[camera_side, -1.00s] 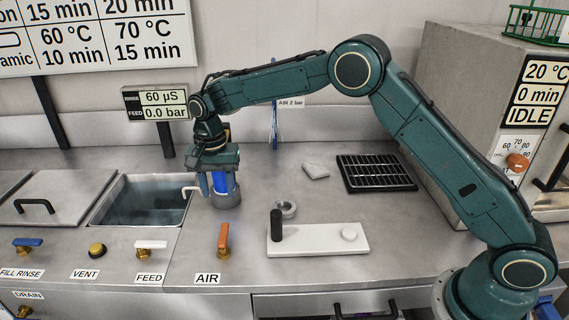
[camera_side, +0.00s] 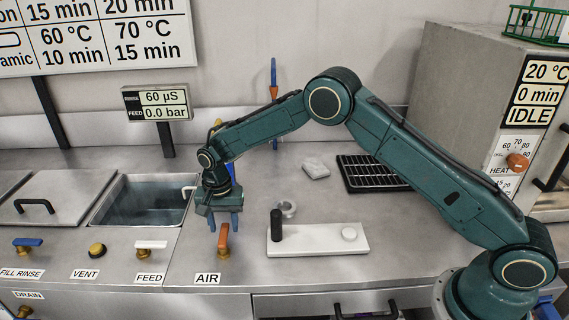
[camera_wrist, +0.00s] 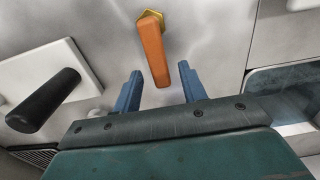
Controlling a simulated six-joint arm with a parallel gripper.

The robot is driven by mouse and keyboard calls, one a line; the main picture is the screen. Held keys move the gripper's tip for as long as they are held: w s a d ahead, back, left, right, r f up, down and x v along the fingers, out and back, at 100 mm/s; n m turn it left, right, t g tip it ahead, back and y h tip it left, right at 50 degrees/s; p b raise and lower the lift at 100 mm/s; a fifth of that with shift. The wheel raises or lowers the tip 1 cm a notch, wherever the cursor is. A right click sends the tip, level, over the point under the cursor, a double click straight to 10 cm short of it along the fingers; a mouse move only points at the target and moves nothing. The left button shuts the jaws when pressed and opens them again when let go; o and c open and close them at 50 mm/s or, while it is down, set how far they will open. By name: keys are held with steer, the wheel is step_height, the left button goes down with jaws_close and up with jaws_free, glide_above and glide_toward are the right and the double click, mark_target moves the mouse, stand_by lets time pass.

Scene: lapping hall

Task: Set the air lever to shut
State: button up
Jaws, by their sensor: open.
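The air lever is an orange handle (camera_side: 223,238) on a brass fitting, behind the AIR label (camera_side: 207,279) on the steel counter. In the side view it stands upright. In the wrist view the orange lever (camera_wrist: 154,50) points down from its brass base toward the gap between my fingers. My gripper (camera_side: 225,222) is open and empty, just behind and above the lever. In the wrist view my two blue fingers (camera_wrist: 160,88) stand on either side of the lever's free end, with space visible on both sides. I cannot tell contact.
A white plate with a black post (camera_side: 320,240) lies right of the lever; it also shows in the wrist view (camera_wrist: 85,70). The white FEED lever (camera_side: 150,245) is to the left. An open sink (camera_side: 112,212) lies behind left.

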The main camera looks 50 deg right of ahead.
jaws_close()
